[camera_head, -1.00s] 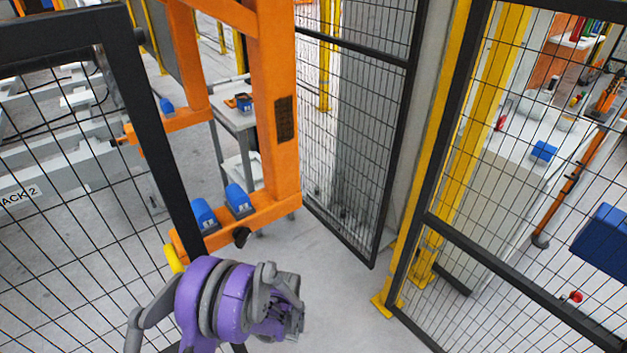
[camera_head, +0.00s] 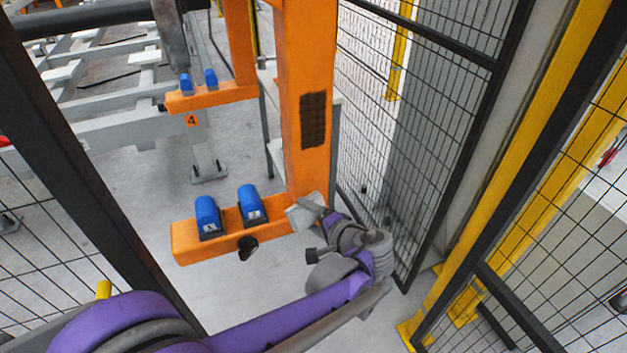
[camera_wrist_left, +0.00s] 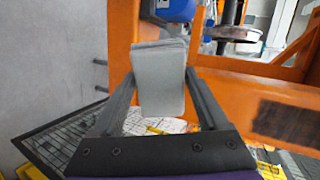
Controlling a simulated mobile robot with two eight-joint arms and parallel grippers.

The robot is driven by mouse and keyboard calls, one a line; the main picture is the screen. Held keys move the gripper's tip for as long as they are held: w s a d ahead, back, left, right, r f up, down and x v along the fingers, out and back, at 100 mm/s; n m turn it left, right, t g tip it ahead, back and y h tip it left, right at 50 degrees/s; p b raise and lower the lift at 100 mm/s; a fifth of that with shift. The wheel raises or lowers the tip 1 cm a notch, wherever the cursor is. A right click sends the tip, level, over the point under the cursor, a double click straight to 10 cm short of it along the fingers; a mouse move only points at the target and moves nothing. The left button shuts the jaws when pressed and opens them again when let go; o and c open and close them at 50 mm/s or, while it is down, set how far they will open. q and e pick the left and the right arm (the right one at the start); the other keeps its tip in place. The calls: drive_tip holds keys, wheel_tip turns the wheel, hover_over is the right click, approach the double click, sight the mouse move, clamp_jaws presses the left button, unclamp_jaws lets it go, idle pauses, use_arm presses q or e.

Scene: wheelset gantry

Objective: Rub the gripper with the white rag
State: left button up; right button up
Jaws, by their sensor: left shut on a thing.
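The white rag (camera_head: 303,213) looks like a folded pale grey-white pad. My left gripper (camera_head: 316,214) is shut on it, and the rag (camera_wrist_left: 158,85) stands between both fingers in the left wrist view (camera_wrist_left: 160,92). The orange gantry gripper (camera_head: 303,70) has an upright column and a lower arm (camera_head: 187,243) with two blue pads (camera_head: 207,218) (camera_head: 252,204). The rag is at the lower right corner of this orange frame, where column and arm meet. I cannot tell whether it touches. Orange metal (camera_wrist_left: 230,95) lies just behind the rag in the wrist view. My right gripper is not in view.
A black mesh fence panel (camera_head: 440,120) stands just right of my left wrist. A dark fence post (camera_head: 70,150) rises at the left, close to my arm. A yellow post (camera_head: 510,200) is farther right. A black knob (camera_head: 247,246) sticks out of the orange arm.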

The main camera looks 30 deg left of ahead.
sight(294, 142)
use_arm(q)
wheel_tip(294, 142, up, 16)
drive_tip(key=s+d+m+t+y+b, duration=0.2)
drive_tip(key=m+t, duration=0.1)
drive_tip(key=t, duration=0.3)
drive_tip(key=shift+f+b+x, duration=0.1)
drive_tip(key=shift+b+x, duration=0.1)
drive_tip(key=shift+x, duration=1.25)
drive_tip(key=shift+f+b+x, duration=0.15)
drive_tip(key=shift+x, duration=1.3)
drive_tip(key=shift+a, duration=0.15)
drive_tip(key=shift+x, duration=1)
drive_tip(key=shift+w, duration=0.15)
